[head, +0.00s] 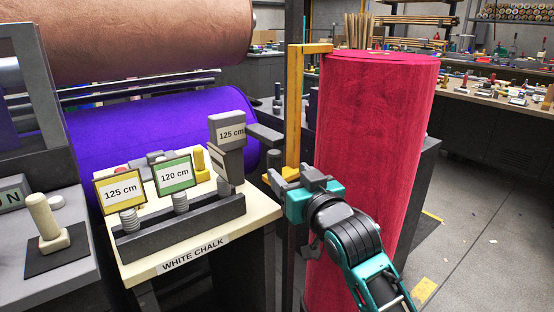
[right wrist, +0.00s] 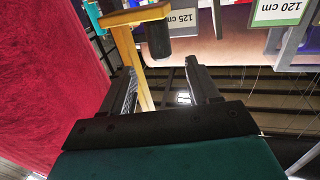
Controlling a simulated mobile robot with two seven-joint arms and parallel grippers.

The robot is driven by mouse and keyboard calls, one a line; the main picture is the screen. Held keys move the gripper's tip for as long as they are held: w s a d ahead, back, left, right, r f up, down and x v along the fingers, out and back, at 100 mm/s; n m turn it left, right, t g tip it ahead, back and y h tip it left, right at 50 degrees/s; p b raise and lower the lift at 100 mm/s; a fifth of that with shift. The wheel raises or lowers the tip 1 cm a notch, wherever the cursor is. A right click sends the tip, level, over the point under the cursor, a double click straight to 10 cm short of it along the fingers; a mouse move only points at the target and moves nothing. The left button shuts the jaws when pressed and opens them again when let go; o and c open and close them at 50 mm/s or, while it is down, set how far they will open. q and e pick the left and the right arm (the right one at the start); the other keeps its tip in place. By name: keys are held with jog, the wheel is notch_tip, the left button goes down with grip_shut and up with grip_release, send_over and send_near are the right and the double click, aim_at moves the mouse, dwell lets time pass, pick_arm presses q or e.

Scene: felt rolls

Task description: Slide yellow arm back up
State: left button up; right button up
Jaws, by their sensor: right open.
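The yellow arm (head: 310,49) reaches from the top of a yellow upright post (head: 295,120) to the top edge of a standing red felt roll (head: 375,140). A lower yellow piece shows at the post near my gripper, and in the right wrist view it is a yellow bar (right wrist: 135,17) with a dark cylinder (right wrist: 157,42) at its end. My right gripper (head: 296,178) is open and empty, in front of the post and the roll. In the right wrist view its jaws (right wrist: 160,68) point toward the bar and cylinder, with nothing between them. My left gripper is out of view.
Purple (head: 150,125) and brown (head: 130,40) felt rolls lie behind. The floor at right (head: 490,200) is mostly clear.

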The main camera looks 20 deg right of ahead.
aim_at(277, 161)
jog(key=w, duration=0.3)
jog(key=w+b, duration=0.1)
jog(key=w, duration=0.5)
jog(key=shift+a, duration=0.4)
jog(key=shift+w+a+b, duration=0.1)
jog(key=shift+w+b, duration=0.2)
jog(key=shift+w, duration=0.6)
jog(key=shift+c, duration=0.2)
grip_shut()
